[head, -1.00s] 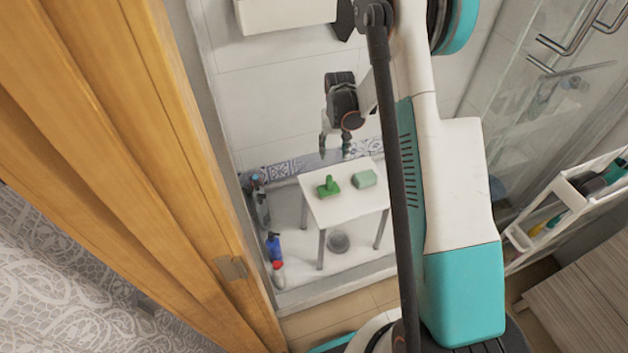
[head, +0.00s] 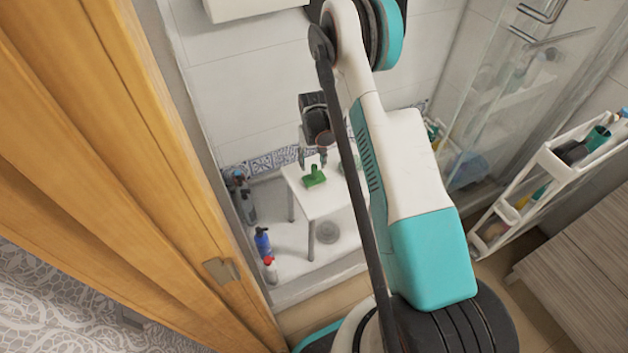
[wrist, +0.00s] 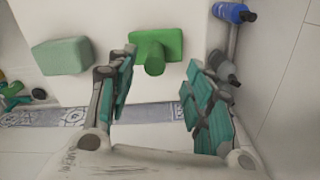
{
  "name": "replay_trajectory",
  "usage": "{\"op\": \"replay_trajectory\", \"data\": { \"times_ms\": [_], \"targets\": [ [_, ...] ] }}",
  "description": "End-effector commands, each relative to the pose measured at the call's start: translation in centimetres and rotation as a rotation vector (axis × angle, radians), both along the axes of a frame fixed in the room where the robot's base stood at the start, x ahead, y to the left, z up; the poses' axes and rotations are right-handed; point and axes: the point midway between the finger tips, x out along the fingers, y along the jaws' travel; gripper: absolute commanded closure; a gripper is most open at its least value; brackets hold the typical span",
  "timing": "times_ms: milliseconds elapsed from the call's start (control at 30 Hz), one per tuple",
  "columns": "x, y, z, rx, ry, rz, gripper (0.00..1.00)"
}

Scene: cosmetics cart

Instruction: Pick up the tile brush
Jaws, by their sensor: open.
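The tile brush (head: 314,177) is green with an upright handle and sits on a small white stool (head: 318,205) in the shower area. In the wrist view the tile brush (wrist: 156,50) lies just beyond the fingertips, its handle pointing toward the gap between them. My gripper (head: 312,160) is above the stool, close to the brush. In the wrist view my gripper (wrist: 160,70) has its two teal-padded fingers spread apart with nothing between them. I cannot tell whether any finger touches the brush.
A pale green block (wrist: 62,56) lies beside the brush on the stool. A blue bottle (head: 262,241) and a red-capped bottle (head: 270,270) stand on the floor at left. A wooden door (head: 130,160) fills the left. A white cart (head: 548,180) stands at right.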

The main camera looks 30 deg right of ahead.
Motion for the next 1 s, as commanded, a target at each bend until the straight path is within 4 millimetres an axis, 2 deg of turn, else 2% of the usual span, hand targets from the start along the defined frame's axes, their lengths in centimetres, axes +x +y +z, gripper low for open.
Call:
{"op": "replay_trajectory", "data": {
  "times_ms": [400,633,667,867,1000],
  "targets": [
    [-0.1,-0.6,-5.0,0.0,0.0,0.0,0.53],
    [-0.2,-0.6,-5.0,0.0,0.0,0.0,0.53],
    [-0.2,-0.6,-5.0,0.0,0.0,0.0,0.55],
    [-0.1,-0.6,-5.0,0.0,0.0,0.0,1.0],
    [-0.1,-0.6,-5.0,0.0,0.0,0.0,1.0]
  ]
}}
